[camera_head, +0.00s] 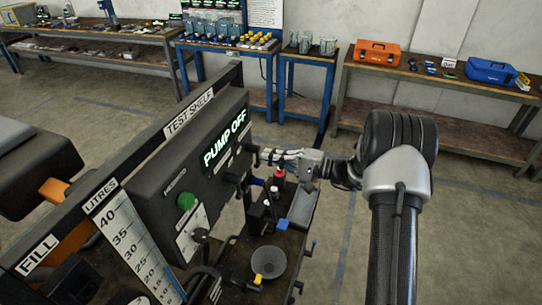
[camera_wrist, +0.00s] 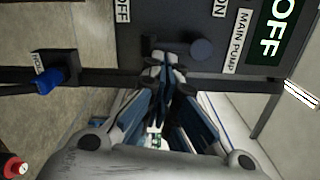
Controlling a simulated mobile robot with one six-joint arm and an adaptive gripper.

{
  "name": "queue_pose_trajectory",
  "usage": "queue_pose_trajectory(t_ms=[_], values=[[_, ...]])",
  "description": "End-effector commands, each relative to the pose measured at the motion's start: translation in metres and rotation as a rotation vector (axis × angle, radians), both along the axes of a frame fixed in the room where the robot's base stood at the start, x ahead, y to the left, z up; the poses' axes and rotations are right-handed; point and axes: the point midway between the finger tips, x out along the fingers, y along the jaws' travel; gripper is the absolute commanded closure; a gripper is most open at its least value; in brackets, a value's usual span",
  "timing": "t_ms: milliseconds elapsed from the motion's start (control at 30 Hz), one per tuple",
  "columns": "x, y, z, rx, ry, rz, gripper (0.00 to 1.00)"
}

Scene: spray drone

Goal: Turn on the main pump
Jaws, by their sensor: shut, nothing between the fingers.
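The dark control panel (camera_head: 150,195) in the head view carries a lit display (camera_head: 224,138) reading PUMP OFF. In the wrist view the MAIN PUMP label (camera_wrist: 239,41) sits beside a round grey knob (camera_wrist: 202,50), with ON and OFF markings near the top edge. My gripper (camera_wrist: 165,62) is shut and empty, its fingertips at the panel's edge, left of the round knob in this view. I cannot tell whether the tips touch the panel. In the head view my gripper (camera_head: 266,156) is at the panel's right side.
A green button (camera_head: 185,201) is on the panel. A blue-handled valve (camera_wrist: 48,80) is at left in the wrist view. Workbenches with toolboxes (camera_head: 377,52) stand behind, across open floor.

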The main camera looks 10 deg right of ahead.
Motion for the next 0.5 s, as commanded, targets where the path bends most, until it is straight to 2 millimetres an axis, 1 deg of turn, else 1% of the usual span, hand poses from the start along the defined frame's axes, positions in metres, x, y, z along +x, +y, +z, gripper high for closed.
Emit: queue_pose_trajectory(t_ms=[267,500], values=[[-0.0035,0.0028,-0.0024,0.042,0.063,0.003,1.00],[-0.0083,0.0062,-0.0046,0.112,0.168,0.004,1.00]])
